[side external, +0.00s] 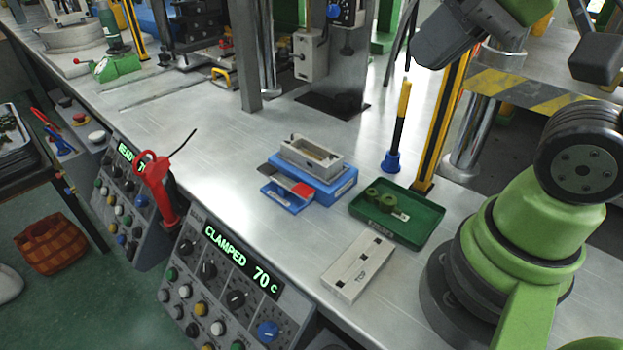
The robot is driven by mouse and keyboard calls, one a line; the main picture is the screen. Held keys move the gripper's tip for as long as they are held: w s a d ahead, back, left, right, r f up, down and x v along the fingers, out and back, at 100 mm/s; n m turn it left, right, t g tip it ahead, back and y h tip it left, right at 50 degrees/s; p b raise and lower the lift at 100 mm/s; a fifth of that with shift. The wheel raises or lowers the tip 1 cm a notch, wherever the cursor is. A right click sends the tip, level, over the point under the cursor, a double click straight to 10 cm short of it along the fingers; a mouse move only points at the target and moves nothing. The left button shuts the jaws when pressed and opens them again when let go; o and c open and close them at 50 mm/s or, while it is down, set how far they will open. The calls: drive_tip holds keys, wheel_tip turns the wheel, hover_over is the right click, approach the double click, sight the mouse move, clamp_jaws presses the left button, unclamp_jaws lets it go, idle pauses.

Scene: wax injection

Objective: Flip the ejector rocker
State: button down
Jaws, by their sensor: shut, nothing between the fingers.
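The near control panel (228,285) slopes at the table's front edge, and its display (240,262) reads "CLAMPED 70 C". My gripper (414,58) is the dark end of the arm at the top right, high above the table and well away from the panel. Its fingers show poorly; it is shut and holds nothing.
A red-handled tool (160,185) stands beside a second panel (122,200). A grey mould box sits on a blue block (336,186). A green tray (425,222) holds green parts. A white "TOP" block (358,267) lies nearby. A striped post (447,120) rises behind the tray.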

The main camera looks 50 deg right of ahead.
drive_tip(key=shift+s+f, duration=0.2)
drive_tip(key=shift+s, duration=0.25)
drive_tip(key=n+g+h, duration=0.2)
drive_tip(key=n+g, duration=0.5)
drive_tip(key=n, duration=1.5)
hover_over(305, 191)
wheel_tip(305, 191, down, 12)
drive_tip(key=shift+w+f, duration=0.1)
drive_tip(key=shift+w, duration=0.2)
drive_tip(key=f, duration=1.4)
drive_tip(key=shift+s, duration=0.25)
